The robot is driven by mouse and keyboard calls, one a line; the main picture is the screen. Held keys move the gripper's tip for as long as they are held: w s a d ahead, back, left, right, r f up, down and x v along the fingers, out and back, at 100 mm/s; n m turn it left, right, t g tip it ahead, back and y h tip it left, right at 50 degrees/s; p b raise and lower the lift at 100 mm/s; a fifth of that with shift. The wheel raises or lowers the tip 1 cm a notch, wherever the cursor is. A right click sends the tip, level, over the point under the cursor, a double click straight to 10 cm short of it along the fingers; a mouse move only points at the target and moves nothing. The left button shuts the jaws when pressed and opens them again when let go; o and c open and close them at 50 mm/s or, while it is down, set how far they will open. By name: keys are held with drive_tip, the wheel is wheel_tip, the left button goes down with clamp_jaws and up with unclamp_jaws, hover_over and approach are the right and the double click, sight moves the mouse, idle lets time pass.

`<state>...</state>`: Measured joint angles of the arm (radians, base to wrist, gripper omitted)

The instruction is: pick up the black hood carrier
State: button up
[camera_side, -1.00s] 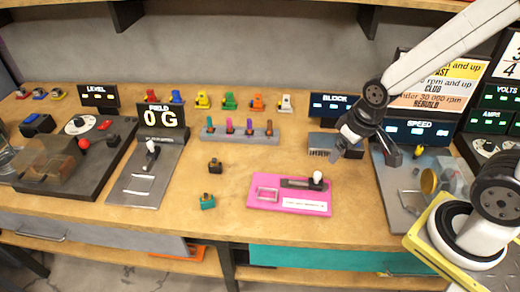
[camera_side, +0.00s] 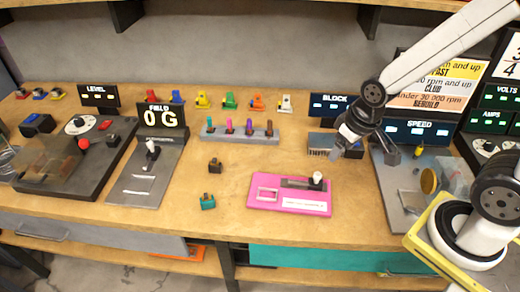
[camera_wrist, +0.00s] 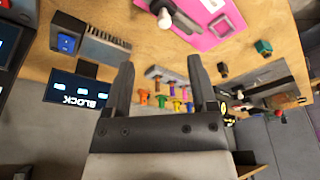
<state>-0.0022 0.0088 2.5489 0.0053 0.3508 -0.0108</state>
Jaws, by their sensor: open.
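The small black hood carrier (camera_side: 215,165) stands on the wooden bench, left of the pink plate and behind a teal carrier (camera_side: 208,201). In the wrist view the black carrier (camera_wrist: 222,69) shows small, right of my fingers, with the teal one (camera_wrist: 263,47) further right. My gripper (camera_side: 338,152) is open and empty, above the bench near the grey brush-like block, well to the right of the black carrier. Its two dark fingers (camera_wrist: 160,75) stand apart in the wrist view, with nothing between them held.
A pink plate (camera_side: 262,204) with a white-knobbed lever lies at front centre. A grey rack (camera_side: 240,139) holds several coloured pegs. A grey lever panel (camera_side: 130,188) is to the left. Several coloured carriers line the back. Bench around the black carrier is clear.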

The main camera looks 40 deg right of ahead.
drive_tip(key=w+a+f+n+y, duration=0.15)
drive_tip(key=w+a+n, duration=0.35)
drive_tip(key=w, duration=1)
drive_tip(key=n+y, duration=0.2)
drive_tip(key=n, duration=0.2)
hover_over(215, 164)
drive_tip(key=s+d, duration=0.2)
wheel_tip(215, 164, down, 8)
drive_tip(key=shift+a+r+t, duration=0.1)
drive_tip(key=shift+r+t, duration=0.05)
drive_tip(key=shift+t, duration=0.25)
drive_tip(key=shift+h, duration=0.25)
drive_tip(key=shift+x, duration=1.3)
drive_tip(key=shift+x, duration=2.55)
drive_tip(key=shift+s, duration=0.1)
